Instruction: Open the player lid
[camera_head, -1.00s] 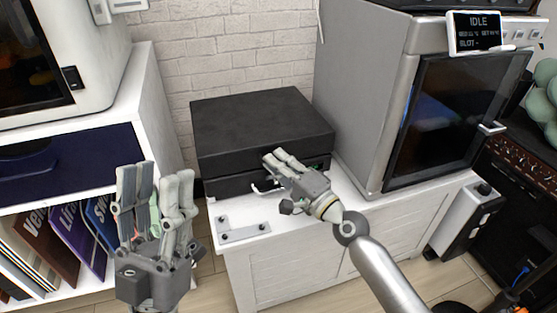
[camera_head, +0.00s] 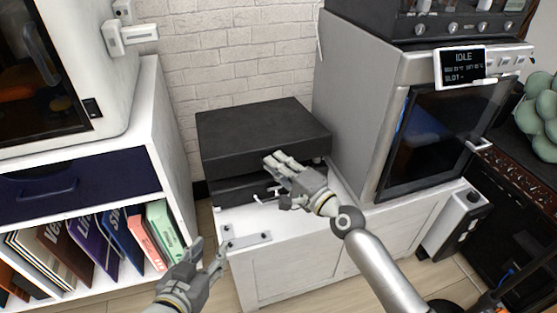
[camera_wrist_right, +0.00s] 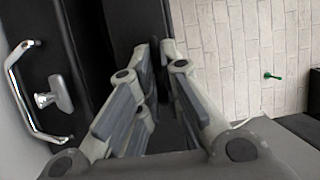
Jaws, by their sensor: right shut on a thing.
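The black player stands on a white cabinet in the head view, with its flat lid (camera_head: 262,133) over a lower body (camera_head: 235,192). A dark gap shows below the lid's front edge, and the lid looks only slightly raised, if at all. My right gripper (camera_head: 272,160) is at the lid's front edge, shut on it. In the right wrist view, the fingers (camera_wrist_right: 152,75) close around a dark edge, largely hidden by them. A chrome handle (camera_wrist_right: 28,95) and a small grey latch (camera_wrist_right: 55,93) show on the dark front beside them. My left gripper (camera_head: 209,250) is low, empty and open.
A grey machine with a dark door (camera_head: 432,140) stands close right of the player. A white shelf with record sleeves (camera_head: 90,235) is at left. A brick wall (camera_head: 225,60) is behind.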

